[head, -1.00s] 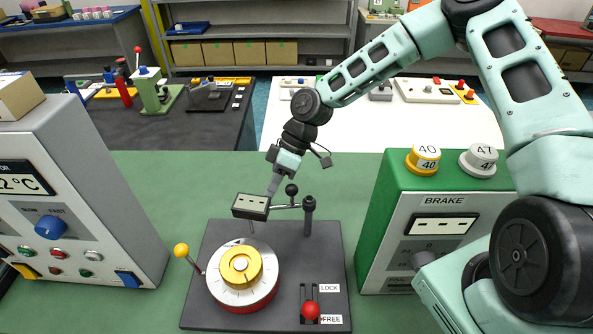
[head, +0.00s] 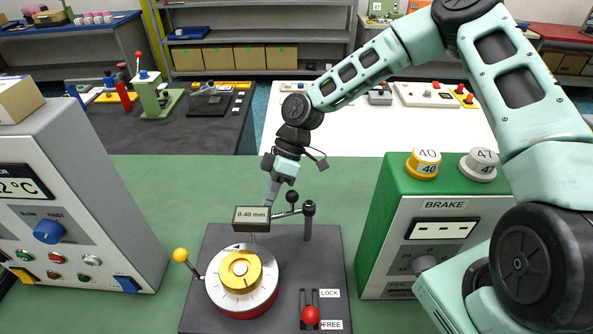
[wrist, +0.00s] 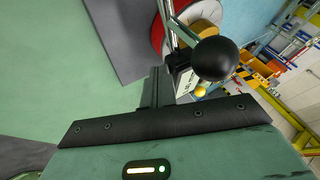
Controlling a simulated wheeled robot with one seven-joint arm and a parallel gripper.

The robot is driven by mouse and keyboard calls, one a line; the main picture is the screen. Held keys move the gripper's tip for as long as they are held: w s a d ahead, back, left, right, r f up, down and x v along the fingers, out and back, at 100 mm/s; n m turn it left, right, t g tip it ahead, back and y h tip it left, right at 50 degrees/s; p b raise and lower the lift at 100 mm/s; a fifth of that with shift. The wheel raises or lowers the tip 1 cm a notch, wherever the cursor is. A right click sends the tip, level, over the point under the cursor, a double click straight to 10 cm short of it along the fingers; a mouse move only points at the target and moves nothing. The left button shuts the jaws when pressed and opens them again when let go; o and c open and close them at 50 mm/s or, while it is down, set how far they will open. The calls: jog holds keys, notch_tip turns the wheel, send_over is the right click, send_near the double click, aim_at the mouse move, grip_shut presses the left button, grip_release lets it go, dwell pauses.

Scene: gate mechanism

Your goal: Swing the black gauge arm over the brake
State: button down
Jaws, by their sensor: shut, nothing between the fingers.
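The black gauge arm (head: 286,213) reaches left from a dark post (head: 308,222) and carries a black ball knob (head: 291,196). Its boxed display (head: 252,218) reads 0.40 mm and sits above the back part of a white-and-red dial with a yellow hub (head: 240,269). A thin probe hangs below the display towards the dial. The green unit labelled BRAKE (head: 380,215) stands to the right; its display shows dashes. My gripper (head: 268,199) is shut and empty, just behind the display and left of the knob. In the wrist view the knob (wrist: 215,60) is close beside the shut fingers (wrist: 157,88).
A yellow-knobbed lever (head: 181,255) stands left of the dial. A red slider (head: 311,315) is at FREE on the dark base plate (head: 210,240). A grey panel (head: 100,215) stands left. Green tabletop is clear between base and brake unit.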

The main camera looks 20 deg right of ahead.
jog(key=b+v, duration=0.4)
jog(key=v, duration=1.3)
jog(key=shift+r, duration=0.25)
jog(key=shift+d, duration=0.1)
jog(key=s+a+f+m+h, duration=0.2)
jog(key=s+a+h, duration=0.2)
jog(key=s+a, duration=0.65)
jog(key=s+d+m+t+h, duration=0.1)
jog(key=s+m+t, duration=0.1)
jog(key=s, duration=0.7)
jog(key=s+d+m+t+b, duration=0.1)
jog(key=s+d+m, duration=0.1)
jog(key=s, duration=0.7)
jog(key=shift+s+r+m+t+h, duration=0.2)
jog(key=shift+m+t+h, duration=0.2)
jog(key=shift+m, duration=0.4)
